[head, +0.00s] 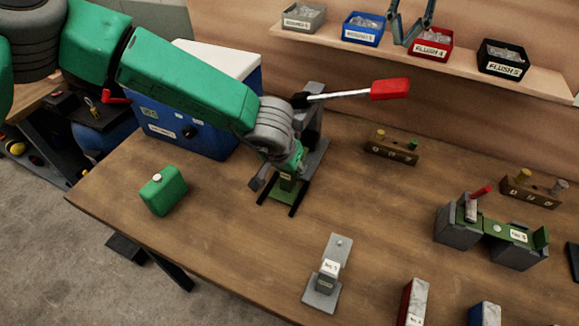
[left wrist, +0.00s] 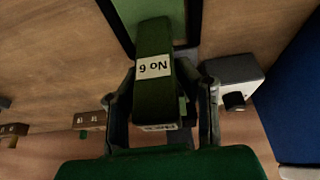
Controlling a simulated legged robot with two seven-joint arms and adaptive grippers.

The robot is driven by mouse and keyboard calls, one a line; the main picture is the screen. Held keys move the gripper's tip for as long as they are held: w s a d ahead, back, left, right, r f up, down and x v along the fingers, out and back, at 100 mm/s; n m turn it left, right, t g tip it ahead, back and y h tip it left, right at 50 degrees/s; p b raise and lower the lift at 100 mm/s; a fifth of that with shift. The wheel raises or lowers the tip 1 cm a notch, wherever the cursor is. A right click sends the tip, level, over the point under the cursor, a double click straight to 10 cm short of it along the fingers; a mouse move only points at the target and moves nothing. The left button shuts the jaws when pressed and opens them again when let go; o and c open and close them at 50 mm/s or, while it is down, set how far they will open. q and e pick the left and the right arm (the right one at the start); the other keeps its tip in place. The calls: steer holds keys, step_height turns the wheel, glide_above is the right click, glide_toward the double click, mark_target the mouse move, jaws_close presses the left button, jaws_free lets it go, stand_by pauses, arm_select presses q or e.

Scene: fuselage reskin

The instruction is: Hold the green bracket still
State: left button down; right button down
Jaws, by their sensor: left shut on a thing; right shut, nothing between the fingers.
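The green bracket (head: 289,185), labelled No 6, stands on the table beside a grey press and is partly hidden by my left arm. In the left wrist view the green bracket (left wrist: 153,75) shows its label between the two fingers. My left gripper (head: 283,172) is shut on it; it also shows in the left wrist view (left wrist: 160,105). The bracket's wide green base meets dark rails at its sides.
The grey press (head: 315,125) with a red-handled lever (head: 390,89) stands just behind the bracket. A blue box (head: 190,125), green can (head: 163,190), grey No 3 block (head: 325,280) and a green-and-grey fixture (head: 490,232) stand around. The shelf (head: 490,75) holds bins. Bare table lies between.

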arm_select(q)
steer(key=c, duration=1.1)
jaws_free()
steer(key=shift+r, duration=0.1)
steer(key=v, duration=1.1)
steer(key=shift+s+a+r, duration=0.1)
steer(key=shift+s+r, duration=0.1)
steer(key=shift+r, duration=0.1)
